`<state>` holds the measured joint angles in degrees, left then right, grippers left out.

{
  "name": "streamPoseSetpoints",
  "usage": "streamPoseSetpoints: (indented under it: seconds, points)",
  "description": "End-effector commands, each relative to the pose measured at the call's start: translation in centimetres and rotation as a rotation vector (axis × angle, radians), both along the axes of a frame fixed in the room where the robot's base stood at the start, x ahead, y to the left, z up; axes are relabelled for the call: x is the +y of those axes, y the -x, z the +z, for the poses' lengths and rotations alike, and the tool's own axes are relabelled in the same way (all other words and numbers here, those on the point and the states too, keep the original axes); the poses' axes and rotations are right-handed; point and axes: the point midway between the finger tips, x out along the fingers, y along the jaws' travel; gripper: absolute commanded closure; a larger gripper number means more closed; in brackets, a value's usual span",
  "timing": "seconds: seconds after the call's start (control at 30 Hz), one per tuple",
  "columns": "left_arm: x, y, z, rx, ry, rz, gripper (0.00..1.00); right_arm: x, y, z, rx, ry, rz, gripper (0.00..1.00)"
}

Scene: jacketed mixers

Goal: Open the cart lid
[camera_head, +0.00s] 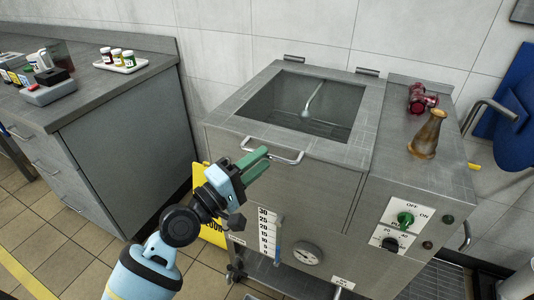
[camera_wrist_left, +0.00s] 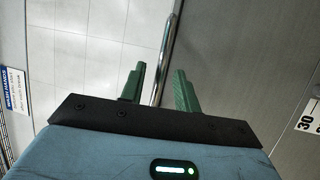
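The metal cart (camera_head: 310,190) has a flat lid (camera_head: 352,152) with a dark window (camera_head: 330,102), lying closed on its top. The lid's bar handle (camera_head: 288,159) is at its front edge, and two hinges sit at its back. My left gripper (camera_head: 262,158) is at the left part of the handle with its green fingers apart. In the left wrist view the handle bar (camera_wrist_left: 167,52) runs into the gap between the open fingers (camera_wrist_left: 159,85). I cannot tell whether either finger touches the bar. My right gripper is not in view.
On the cart's right top are a red valve-like part (camera_head: 421,99) and a brown flask-shaped vessel (camera_head: 427,136). A green knob (camera_head: 405,219) and a gauge (camera_head: 307,256) are on its front. A grey counter (camera_head: 105,100) with a tray of jars (camera_head: 121,66) stands at left.

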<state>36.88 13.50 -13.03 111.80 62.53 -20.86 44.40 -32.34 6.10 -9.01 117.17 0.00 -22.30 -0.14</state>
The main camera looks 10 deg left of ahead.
Motion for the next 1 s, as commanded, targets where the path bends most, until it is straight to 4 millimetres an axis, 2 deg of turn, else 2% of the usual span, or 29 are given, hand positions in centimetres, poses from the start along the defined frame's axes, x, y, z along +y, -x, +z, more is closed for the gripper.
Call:
streamPoseSetpoints:
  seconds: [0.2,0.57,0.8,1.0]
  points:
    - [-1.3,-1.9,0.4,0.0,0.0,0.0,0.68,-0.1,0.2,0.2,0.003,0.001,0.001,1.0]
    - [-1.6,-2.3,0.4,0.001,-0.002,-0.001,0.68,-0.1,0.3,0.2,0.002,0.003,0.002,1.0]
    - [-1.6,-2.3,0.4,0.001,-0.002,-0.001,0.98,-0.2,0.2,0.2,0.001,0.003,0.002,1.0]
    - [-1.6,-2.3,0.4,0.002,-0.001,-0.001,1.0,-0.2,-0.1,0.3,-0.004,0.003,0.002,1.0]
